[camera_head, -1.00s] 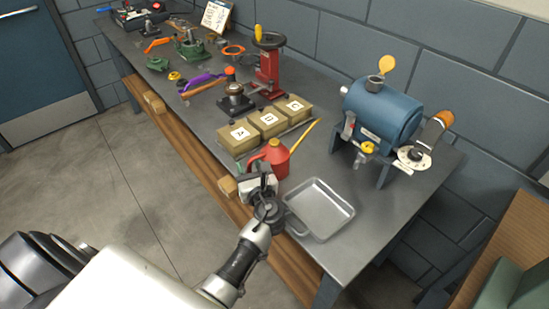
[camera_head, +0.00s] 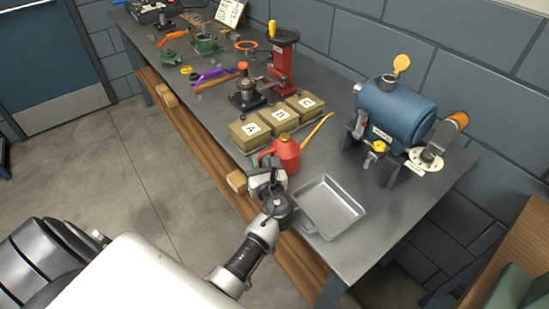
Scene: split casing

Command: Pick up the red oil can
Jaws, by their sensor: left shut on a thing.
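The red oil can (camera_head: 285,154) has a yellow top and a long thin yellow-orange spout pointing up and to the right. It is upright at the front of the bench, between the lettered boxes and the grey tray. My left gripper (camera_head: 269,170) comes from the front edge and is shut on the can's near left side. The gripper and wrist hide the can's lower left part and the fingertips. I cannot tell whether the can's base touches the bench. My right gripper is out of view.
The grey metal bench (camera_head: 371,232) holds an empty grey tray (camera_head: 330,207) close right of the can. Boxes lettered A, B and C (camera_head: 249,135) stand just behind it. A blue drum machine (camera_head: 395,112) stands right, a red press (camera_head: 283,60) farther back.

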